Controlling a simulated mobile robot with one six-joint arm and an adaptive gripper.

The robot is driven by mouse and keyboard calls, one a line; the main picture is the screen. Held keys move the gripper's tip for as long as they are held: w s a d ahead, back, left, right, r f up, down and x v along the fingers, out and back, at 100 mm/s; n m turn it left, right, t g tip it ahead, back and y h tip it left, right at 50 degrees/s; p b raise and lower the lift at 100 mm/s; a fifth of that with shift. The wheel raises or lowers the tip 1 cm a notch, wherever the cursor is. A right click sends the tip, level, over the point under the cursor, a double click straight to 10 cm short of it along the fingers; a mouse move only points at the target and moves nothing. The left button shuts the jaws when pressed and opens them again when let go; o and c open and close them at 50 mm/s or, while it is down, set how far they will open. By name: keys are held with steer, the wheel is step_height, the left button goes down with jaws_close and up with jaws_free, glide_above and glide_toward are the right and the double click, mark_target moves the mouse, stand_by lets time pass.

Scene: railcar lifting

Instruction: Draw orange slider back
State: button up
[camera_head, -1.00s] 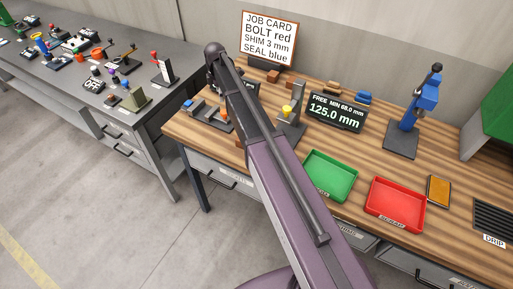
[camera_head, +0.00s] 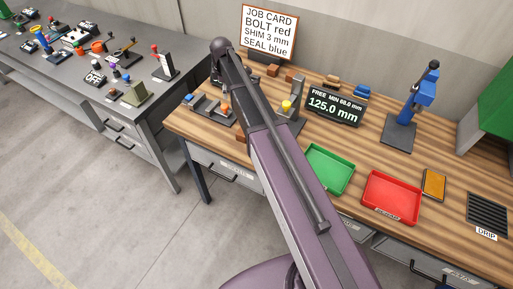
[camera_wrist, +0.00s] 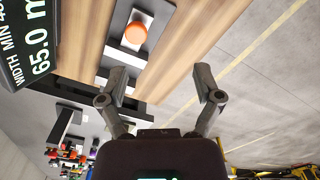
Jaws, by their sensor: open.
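An orange rounded knob (camera_wrist: 135,32) sits on a pale block in a dark grey track on the wooden bench, at the top of the wrist view. In the head view an orange knob (camera_head: 224,108) shows close to the left of my arm, partly crowded by it. My gripper (camera_wrist: 158,98) is open and empty in the wrist view. Its two fingers are spread apart, below the orange knob in the picture and not touching it. In the head view my gripper is hidden behind my arm.
A display reading 65.0 mm (camera_wrist: 35,45) stands beside the track. A grey fixture (camera_head: 208,107) and a yellow-knobbed stand (camera_head: 289,115) flank my arm. Green (camera_head: 329,168) and red trays (camera_head: 391,198) lie to the right.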

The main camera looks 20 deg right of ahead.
steer(key=s+d+f+m+b, duration=0.1)
steer(key=s+f+m+b, duration=0.1)
steer(key=s+m, duration=0.3)
steer(key=s+d+f+m+b, duration=0.2)
steer(key=s+m, duration=0.2)
steer(key=s, duration=0.7)
steer(key=s+d+f+m+b, duration=0.2)
steer(key=s+m, duration=0.3)
steer(key=s, duration=0.4)
steer(key=shift+d+f+m+b, duration=0.2)
steer(key=shift+f+m+b, duration=0.15)
steer(key=shift+f, duration=0.2)
steer(key=shift+s+m, duration=0.25)
steer(key=shift+s, duration=0.35)
